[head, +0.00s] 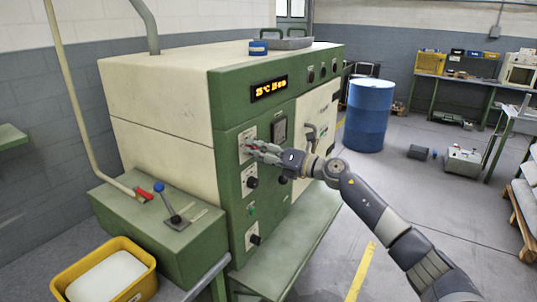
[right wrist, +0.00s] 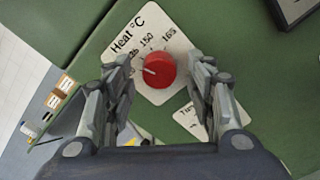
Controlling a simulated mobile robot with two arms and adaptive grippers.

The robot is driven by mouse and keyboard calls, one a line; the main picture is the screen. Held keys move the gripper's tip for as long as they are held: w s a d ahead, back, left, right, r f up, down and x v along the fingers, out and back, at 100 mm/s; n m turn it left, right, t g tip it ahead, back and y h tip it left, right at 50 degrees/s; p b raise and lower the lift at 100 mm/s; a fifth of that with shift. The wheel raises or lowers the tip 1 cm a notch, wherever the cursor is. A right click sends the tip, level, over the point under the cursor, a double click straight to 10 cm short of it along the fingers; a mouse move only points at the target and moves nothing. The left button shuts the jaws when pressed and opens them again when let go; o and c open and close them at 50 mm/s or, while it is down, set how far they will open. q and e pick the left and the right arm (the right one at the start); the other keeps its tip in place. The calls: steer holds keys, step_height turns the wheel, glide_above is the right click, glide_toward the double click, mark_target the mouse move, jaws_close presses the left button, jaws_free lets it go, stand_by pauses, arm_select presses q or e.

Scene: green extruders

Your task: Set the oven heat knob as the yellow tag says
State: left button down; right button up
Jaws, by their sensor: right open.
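The oven (head: 160,95) has a green front panel with a lit display (head: 269,88) in orange characters. The heat knob (right wrist: 158,70) is red and round, on a white plate (right wrist: 126,47) marked "Heat °C", with 150 and 165 legible. In the head view the gripper partly hides the knob. I cannot make out a yellow tag. My left gripper is out of view.
Black knobs (head: 251,183) and (head: 255,240) sit below on the panel. A side cabinet (head: 165,225) with a blue-topped lever and a yellow bin (head: 70,275) stand at left. A blue barrel (head: 368,115) stands behind, right.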

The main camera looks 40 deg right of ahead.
steer(key=v, duration=1.1)
steer(key=shift+s+d, duration=0.2)
steer(key=shift+s, duration=0.15)
steer(key=shift+f, duration=0.1)
